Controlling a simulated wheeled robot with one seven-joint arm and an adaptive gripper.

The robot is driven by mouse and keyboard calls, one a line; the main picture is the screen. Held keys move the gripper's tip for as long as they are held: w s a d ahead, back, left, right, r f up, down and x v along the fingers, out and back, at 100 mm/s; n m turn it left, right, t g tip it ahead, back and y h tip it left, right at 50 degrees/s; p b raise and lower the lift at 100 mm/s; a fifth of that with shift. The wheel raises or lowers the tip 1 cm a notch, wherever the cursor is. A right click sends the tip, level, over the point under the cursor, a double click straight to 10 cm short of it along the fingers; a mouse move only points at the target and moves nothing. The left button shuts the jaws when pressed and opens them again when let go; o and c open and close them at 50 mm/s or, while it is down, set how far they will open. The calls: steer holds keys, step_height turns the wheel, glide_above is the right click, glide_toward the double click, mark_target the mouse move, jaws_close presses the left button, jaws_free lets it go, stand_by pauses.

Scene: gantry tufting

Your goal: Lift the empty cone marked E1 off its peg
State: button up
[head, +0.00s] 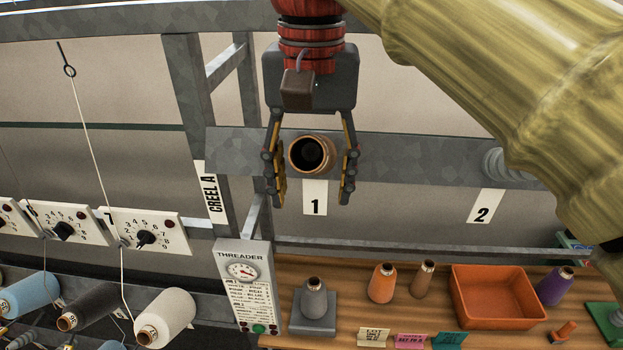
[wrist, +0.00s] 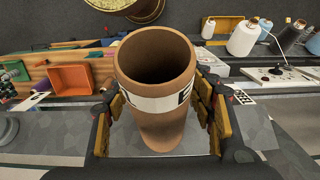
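The brown empty cone (head: 312,154) sits on the grey rail above the label 1, its open mouth facing the head camera. My gripper (head: 312,178) is open, with one finger on each side of the cone. A small gap shows between the cone and each finger in the head view. The peg is hidden inside or behind the cone.
A grey peg (head: 508,165) stands on the rail near label 2. Below, a wooden shelf (head: 340,273) holds an orange tray (head: 493,295) and several yarn cones. The threader panel (head: 247,285) and more yarn cones (head: 166,318) are at the lower left.

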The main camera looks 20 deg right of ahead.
steer(key=c, duration=1)
steer(key=shift+c, duration=0.6)
jaws_close()
steer(key=shift+s+r, duration=0.2)
steer(key=shift+r, duration=0.05)
steer(key=shift+s+a+r+p, duration=0.15)
steer(key=shift+s+r+p, duration=0.1)
steer(key=shift+p, duration=0.1)
steer(key=shift+s+a+r, duration=0.1)
steer(key=shift+s+r, duration=0.1)
steer(key=shift+s, duration=0.05)
steer(key=s+a+r+p, duration=0.3)
steer(key=s+r+p, duration=0.1)
steer(key=s+r, duration=0.3)
steer(key=shift+s+a+p, duration=0.25)
steer(key=shift+s+p, duration=0.1)
steer(key=shift+s, duration=1.05)
